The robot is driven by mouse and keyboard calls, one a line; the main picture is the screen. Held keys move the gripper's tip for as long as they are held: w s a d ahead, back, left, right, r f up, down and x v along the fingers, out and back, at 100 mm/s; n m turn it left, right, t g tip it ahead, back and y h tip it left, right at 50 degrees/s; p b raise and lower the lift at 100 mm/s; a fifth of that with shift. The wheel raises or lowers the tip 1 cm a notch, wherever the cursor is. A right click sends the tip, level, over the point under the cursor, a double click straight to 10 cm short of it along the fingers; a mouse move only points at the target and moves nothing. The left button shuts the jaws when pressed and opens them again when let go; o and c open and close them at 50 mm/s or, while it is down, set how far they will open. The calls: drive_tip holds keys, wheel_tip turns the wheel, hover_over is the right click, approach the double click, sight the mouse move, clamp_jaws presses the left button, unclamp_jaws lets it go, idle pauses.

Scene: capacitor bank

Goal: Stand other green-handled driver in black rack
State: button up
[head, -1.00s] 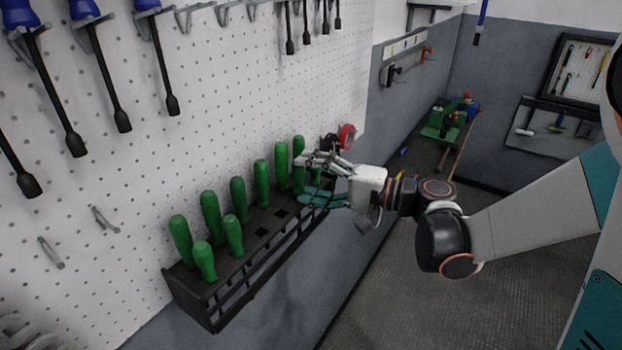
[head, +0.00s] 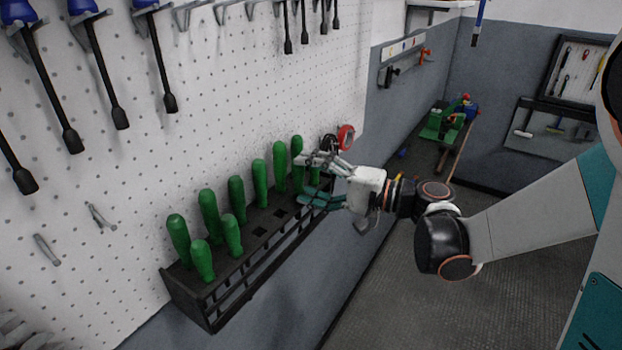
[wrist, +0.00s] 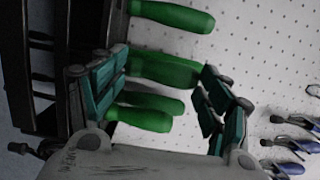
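The black rack (head: 215,292) is fixed low on the white pegboard. Several green-handled drivers stand upright in it, such as one at the near left (head: 179,240) and a front one (head: 232,236). My gripper (head: 316,179) is at the rack's far right end, with its fingers spread. A green handle (head: 315,174) shows between or just behind the fingers; I cannot tell if they touch it. In the wrist view the fingers are wide apart (wrist: 160,100), and several green handles (wrist: 165,70) point sideways from the rack (wrist: 85,30) behind them.
Empty square holes (head: 260,232) show in the rack's front row. Blue-handled tools (head: 83,8) hang above on the pegboard. A red roll (head: 346,137) is just beyond my gripper. A bench with a green machine (head: 445,125) stands farther back. The floor at right is clear.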

drive_tip(key=shift+o, duration=0.4)
drive_tip(key=shift+s+a+f, duration=0.15)
drive_tip(key=shift+s+f, duration=0.05)
drive_tip(key=shift+f, duration=0.45)
drive_tip(key=shift+w+r, duration=0.1)
drive_tip(key=shift+w, duration=0.1)
drive_tip(key=shift+d, duration=0.2)
